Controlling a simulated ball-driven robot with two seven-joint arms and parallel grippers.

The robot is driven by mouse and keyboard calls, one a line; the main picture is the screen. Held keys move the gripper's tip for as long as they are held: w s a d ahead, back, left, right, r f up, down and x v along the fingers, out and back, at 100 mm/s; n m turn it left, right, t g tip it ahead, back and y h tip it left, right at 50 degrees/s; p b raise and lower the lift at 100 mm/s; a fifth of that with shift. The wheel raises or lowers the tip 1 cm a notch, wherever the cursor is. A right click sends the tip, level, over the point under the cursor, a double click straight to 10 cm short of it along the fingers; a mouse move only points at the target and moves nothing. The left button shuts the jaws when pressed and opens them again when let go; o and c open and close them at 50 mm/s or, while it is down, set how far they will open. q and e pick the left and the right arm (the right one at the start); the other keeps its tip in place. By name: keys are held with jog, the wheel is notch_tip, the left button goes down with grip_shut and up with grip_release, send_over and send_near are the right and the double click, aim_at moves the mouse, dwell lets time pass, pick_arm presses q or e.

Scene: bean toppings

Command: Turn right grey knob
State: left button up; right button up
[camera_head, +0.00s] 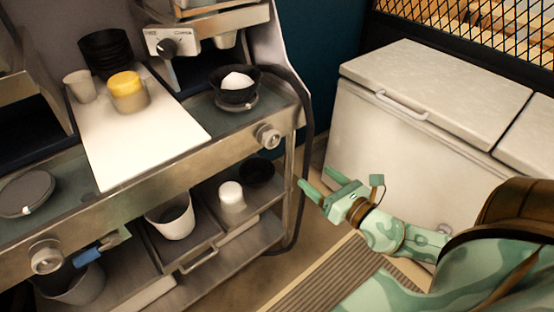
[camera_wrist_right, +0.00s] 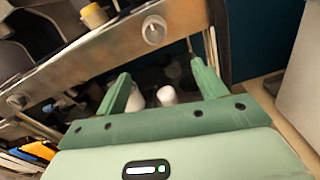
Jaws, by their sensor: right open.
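The right grey knob (camera_head: 268,136) is a round metal knob on the front rail of the counter, near its right end. It also shows in the right wrist view (camera_wrist_right: 154,31), above the fingers. My right gripper (camera_head: 316,182) is open and empty, to the right of and a little below the knob, apart from it. Its two green fingers (camera_wrist_right: 160,85) are spread wide in the right wrist view. A second grey knob (camera_head: 46,257) sits on the same rail at the left. My left gripper is not in view.
On the counter are a white board (camera_head: 135,150), a yellow-topped jar (camera_head: 127,91) and a black bowl (camera_head: 235,86) with white contents. A shelf below holds a white bucket (camera_head: 172,215). A white chest freezer (camera_head: 400,140) stands at the right.

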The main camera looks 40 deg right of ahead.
jog(key=r+n, duration=0.2)
send_near(274, 140)
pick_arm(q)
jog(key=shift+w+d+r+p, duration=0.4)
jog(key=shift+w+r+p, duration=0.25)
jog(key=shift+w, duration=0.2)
pick_arm(e)
jog(key=shift+t, duration=0.3)
jog(key=w, duration=0.9)
jog(key=shift+w+a+f, duration=0.25)
jog(key=shift+f, duration=0.05)
jog(key=shift+c, duration=0.2)
jog(key=c, duration=0.9)
